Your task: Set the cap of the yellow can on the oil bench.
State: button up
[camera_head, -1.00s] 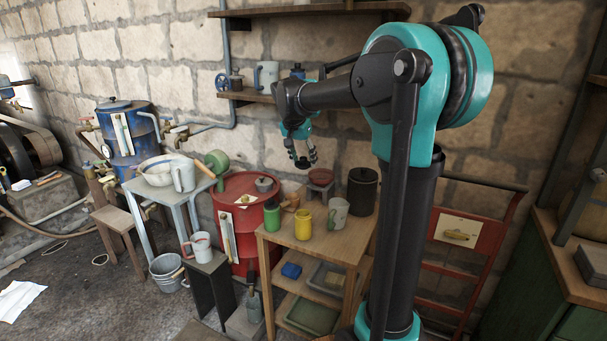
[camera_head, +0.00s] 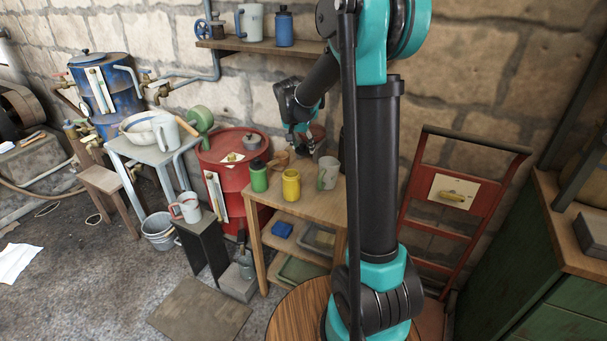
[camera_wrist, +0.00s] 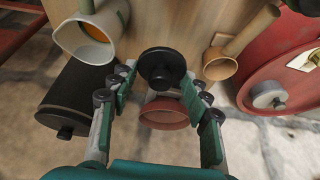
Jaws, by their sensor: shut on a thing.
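The yellow can (camera_head: 291,185) stands upright and without a cap on the wooden oil bench (camera_head: 325,202). My gripper (camera_head: 304,142) is over the back of the bench, behind the can. In the wrist view my gripper (camera_wrist: 160,82) has a round black cap (camera_wrist: 158,66) with a knob between its fingertips, shut on it. The cap looks clear of the bench top, though the exact gap cannot be told. A red bowl-like stand (camera_wrist: 165,113) shows just beyond it, between the fingers. The cap cannot be made out in the head view.
A green can (camera_head: 259,177) and a cream jug (camera_head: 327,173) flank the yellow can. In the wrist view a black canister (camera_wrist: 72,98) lies left of the fingers and a wooden scoop (camera_wrist: 238,47) right. The red drum (camera_head: 231,172) stands left of the bench.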

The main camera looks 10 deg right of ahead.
aim_at(304, 178)
notch_tip(304, 178, down, 12)
jog(key=shift+f, duration=0.1)
dwell(0.4)
jog(key=o, duration=0.8)
jog(key=v, duration=1.2)
jog(key=s+d+f+n+y, duration=0.1)
jog(key=s+d+f+n, duration=0.1)
jog(key=s, duration=0.7)
jog(key=s+d+f+n+y, duration=0.1)
jog(key=s+n, duration=0.1)
jog(key=s, duration=0.8)
jog(key=s+d+f+n, duration=0.2)
jog(key=s+n, duration=0.1)
jog(key=s, duration=0.6)
jog(key=shift+s+d+f+y, duration=0.35)
jog(key=shift+s+y, duration=0.05)
